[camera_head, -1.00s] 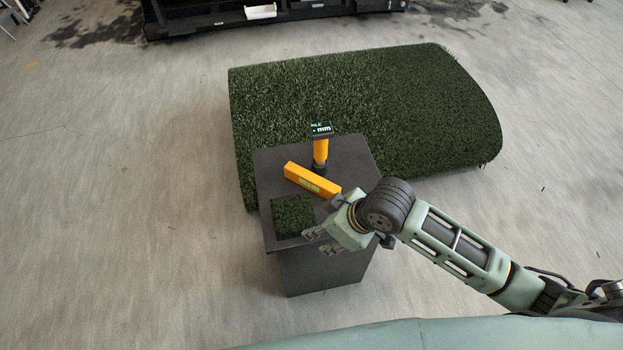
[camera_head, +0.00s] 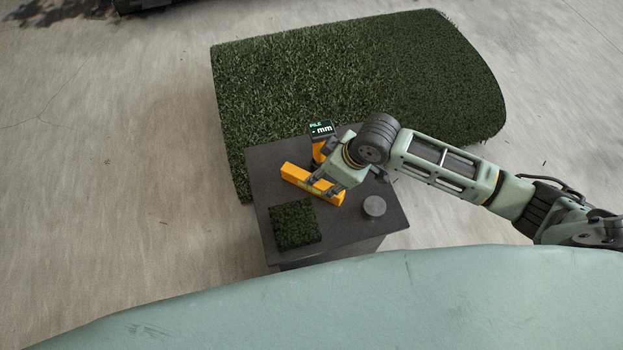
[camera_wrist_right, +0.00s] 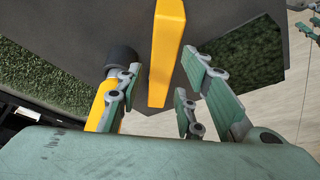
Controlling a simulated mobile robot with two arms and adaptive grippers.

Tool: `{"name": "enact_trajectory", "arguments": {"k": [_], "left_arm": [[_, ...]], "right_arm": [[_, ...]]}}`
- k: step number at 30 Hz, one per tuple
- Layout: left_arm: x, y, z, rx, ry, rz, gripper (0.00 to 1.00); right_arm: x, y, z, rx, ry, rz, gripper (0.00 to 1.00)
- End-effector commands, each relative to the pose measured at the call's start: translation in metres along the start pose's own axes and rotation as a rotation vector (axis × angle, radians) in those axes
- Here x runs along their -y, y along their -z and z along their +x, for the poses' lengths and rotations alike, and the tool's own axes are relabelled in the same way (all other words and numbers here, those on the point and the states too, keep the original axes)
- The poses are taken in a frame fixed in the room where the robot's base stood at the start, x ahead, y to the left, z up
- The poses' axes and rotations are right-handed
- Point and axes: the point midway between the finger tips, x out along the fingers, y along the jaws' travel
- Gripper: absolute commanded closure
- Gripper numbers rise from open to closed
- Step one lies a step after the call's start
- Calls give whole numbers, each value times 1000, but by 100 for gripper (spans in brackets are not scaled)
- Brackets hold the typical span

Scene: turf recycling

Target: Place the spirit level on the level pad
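The spirit level (camera_head: 297,172) is a yellow-orange bar lying on the dark grey stand (camera_head: 357,232). My right gripper (camera_head: 322,186) is over its right part. In the right wrist view the level (camera_wrist_right: 165,50) runs between the open fingers (camera_wrist_right: 160,88), with gaps visible on both sides. A square turf patch (camera_head: 294,224) lies on the stand in front of the level. A grey round disc (camera_head: 374,206) sits to the right. I cannot tell which piece is the level pad. My left gripper is not in view.
A yellow pile gauge with a small display (camera_head: 321,128) stands close behind the level; its lower part shows beside a finger in the wrist view (camera_wrist_right: 100,108). A large turf roll (camera_head: 350,70) lies behind the stand. The floor at left is clear.

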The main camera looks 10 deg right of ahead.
Motion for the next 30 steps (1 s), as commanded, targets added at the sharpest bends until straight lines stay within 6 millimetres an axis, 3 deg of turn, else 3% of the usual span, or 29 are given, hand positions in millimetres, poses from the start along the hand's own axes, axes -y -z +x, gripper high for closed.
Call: {"name": "enact_trajectory", "arguments": {"k": [3,7,12,18,30], "left_arm": [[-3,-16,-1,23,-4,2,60],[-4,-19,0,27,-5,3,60],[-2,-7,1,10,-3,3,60],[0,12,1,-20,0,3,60],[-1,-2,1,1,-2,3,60]], "right_arm": [[2,-1,17,2,1,0,66],[3,-2,37,0,1,1,66],[3,-2,49,0,-2,-2,66],[3,-2,49,-1,-2,-2,66],[3,-2,48,0,-1,-2,100]]}}
